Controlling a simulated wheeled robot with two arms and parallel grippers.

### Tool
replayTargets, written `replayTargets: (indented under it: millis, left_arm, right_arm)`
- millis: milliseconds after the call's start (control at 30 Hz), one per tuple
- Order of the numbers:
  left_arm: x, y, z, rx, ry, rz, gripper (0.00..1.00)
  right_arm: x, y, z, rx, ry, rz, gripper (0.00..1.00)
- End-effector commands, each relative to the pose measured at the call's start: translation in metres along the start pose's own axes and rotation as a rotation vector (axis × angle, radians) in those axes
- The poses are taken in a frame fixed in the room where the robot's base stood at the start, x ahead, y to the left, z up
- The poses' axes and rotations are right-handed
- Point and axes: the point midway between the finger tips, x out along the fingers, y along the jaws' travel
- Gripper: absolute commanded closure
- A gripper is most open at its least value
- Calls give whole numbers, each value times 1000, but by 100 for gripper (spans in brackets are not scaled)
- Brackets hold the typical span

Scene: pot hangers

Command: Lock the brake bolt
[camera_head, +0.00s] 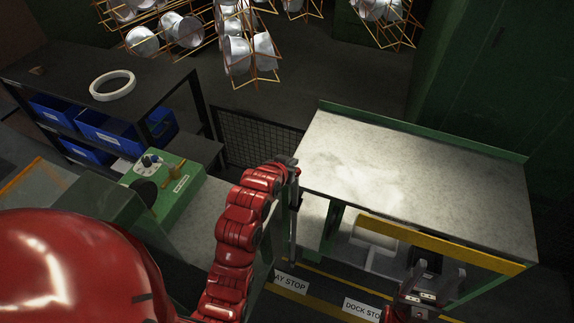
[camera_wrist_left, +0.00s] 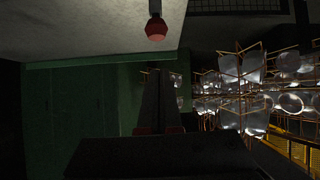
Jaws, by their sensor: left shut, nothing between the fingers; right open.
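My left gripper (camera_head: 290,165) is at the near left corner of the pale-topped table, beside a thin upright grey post (camera_head: 294,225). In the left wrist view its dark fingers (camera_wrist_left: 160,100) are together with nothing between them. A red knob on a short grey stem (camera_wrist_left: 156,27) shows beyond the fingertips, apart from them; it may be the brake bolt, but I cannot tell for sure. The bolt cannot be made out in the head view. My right gripper (camera_head: 437,277) is open and empty, low at the right in front of the table.
The table (camera_head: 400,180) has a bare top and a yellow front rail (camera_head: 440,244). A green control box (camera_head: 165,185) stands left of my left arm. A dark bench (camera_head: 60,85) holds a white ring (camera_head: 112,85). Pots hang on wire racks (camera_head: 250,55) behind. Floor signs lie below.

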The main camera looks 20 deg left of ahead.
Motion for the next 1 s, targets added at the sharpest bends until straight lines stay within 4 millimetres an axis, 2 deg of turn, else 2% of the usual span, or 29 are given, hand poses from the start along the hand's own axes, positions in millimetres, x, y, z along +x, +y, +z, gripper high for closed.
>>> replayTargets:
  millis: [33, 100, 300, 700, 867, 1000]
  left_arm:
    - [3, 1, 5, 0, -11, 2, 100]
    - [10, 1, 13, 0, -9, 1, 100]
    - [22, 1, 26, -2, -8, 1, 100]
    - [25, 0, 29, -1, -4, 1, 100]
    - [31, 0, 37, -1, -4, 1, 100]
    - [43, -1, 56, -1, -4, 1, 100]
  right_arm:
    - [10, 0, -2, 0, 0, 0, 38]
    - [15, 1, -2, 0, 0, 0, 38]
    - [21, 1, -4, 0, 0, 0, 38]
    - [21, 1, -4, 0, 0, 0, 38]
    - [10, 0, -2, 0, 0, 0, 38]
    - [-13, -1, 2, 0, 0, 0, 38]
